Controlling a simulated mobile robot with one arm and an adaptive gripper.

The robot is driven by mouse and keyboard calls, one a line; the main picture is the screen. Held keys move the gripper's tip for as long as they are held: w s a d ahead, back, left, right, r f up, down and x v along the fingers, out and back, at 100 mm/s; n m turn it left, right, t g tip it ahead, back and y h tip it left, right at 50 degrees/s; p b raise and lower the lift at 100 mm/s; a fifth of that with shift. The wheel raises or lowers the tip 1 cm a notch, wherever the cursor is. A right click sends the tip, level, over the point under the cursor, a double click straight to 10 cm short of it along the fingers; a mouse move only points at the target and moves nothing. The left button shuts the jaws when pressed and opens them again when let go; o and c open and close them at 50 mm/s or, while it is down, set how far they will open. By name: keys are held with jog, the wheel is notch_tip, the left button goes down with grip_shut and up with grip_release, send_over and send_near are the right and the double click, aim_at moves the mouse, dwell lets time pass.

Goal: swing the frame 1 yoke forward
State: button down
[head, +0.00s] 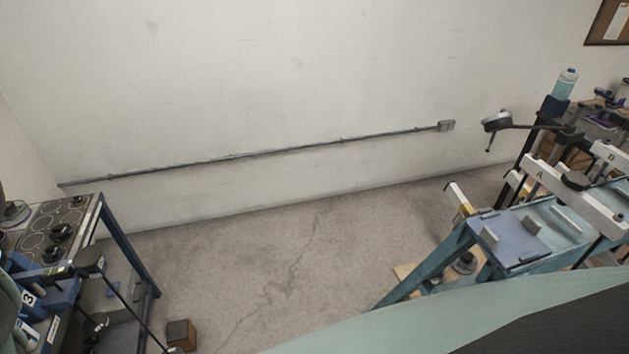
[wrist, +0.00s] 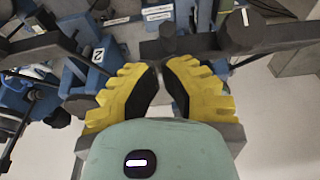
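My gripper (wrist: 160,66) has yellow fingers with black pads. The tips lean together, almost meeting, with a narrow gap of floor behind them. A dark bar (wrist: 215,42) crosses the wrist view just beyond the tips; whether they touch it is unclear. A dark block (wrist: 245,17) with a white 1 label sits on the bar at the right. A short dark knob (wrist: 167,30) stands on the bar ahead of the tips. I cannot tell which part is the frame 1 yoke. My gripper is not visible in the head view.
A blue block (wrist: 98,55) labelled 2 lies left in the wrist view. In the head view a blue unit (head: 62,292) labelled 3 stands at lower left, near a brown block (head: 181,334). A blue bench (head: 520,240) with white bars is at right. The floor between is open.

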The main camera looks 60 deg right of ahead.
jog(key=shift+s+d+f, duration=0.1)
jog(key=shift+d+f, duration=0.1)
jog(key=shift+f, duration=0.05)
jog(key=shift+f, duration=0.15)
jog(key=f, duration=0.1)
jog(key=s+d+f, duration=0.1)
jog(key=f+t+y, duration=0.1)
jog(key=shift+s+d+b, duration=0.25)
jog(key=shift+d+b, duration=0.05)
jog(key=shift+d, duration=0.05)
dwell(0.5)
